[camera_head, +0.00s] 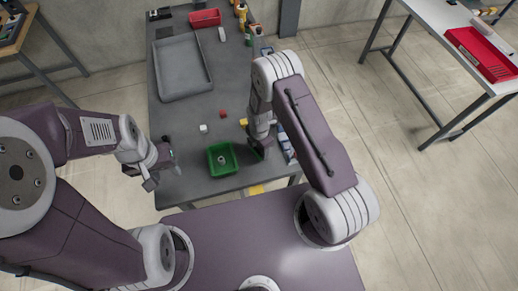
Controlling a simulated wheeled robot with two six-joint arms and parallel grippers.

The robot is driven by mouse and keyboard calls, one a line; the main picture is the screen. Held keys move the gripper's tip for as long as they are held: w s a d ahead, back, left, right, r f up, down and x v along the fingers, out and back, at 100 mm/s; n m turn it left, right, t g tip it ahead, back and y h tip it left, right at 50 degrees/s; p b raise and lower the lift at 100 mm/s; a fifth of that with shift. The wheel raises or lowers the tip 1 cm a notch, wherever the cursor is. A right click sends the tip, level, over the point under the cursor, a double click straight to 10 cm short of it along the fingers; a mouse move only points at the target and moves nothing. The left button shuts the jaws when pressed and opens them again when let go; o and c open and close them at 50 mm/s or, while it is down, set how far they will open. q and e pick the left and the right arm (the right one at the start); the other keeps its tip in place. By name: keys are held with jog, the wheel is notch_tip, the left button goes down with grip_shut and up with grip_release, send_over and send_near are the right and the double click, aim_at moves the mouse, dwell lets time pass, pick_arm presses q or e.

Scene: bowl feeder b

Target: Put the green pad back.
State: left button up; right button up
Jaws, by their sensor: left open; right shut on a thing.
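My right gripper (262,146) is low over the right side of the dark table, just right of the green bin (234,148). It is shut on a small dark greenish thing, which I take to be the green pad; the gripper and arm hide most of it. I cannot tell whether it touches the table. A small grey round part lies inside the green bin. My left gripper (166,174) is open and empty at the table's left edge, left of the green bin.
A white cube (203,128), a red cube (223,114) and a yellow piece (243,122) lie behind the green bin. A grey tray (183,94) and a red bin (205,18) stand farther back. Bottles (241,12) stand at the far right corner.

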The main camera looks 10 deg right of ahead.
jog(key=shift+f, duration=0.6)
jog(key=shift+w+d+f, duration=0.1)
jog(key=shift+w+f, duration=0.05)
jog(key=shift+f, duration=0.15)
jog(key=o, duration=1.6)
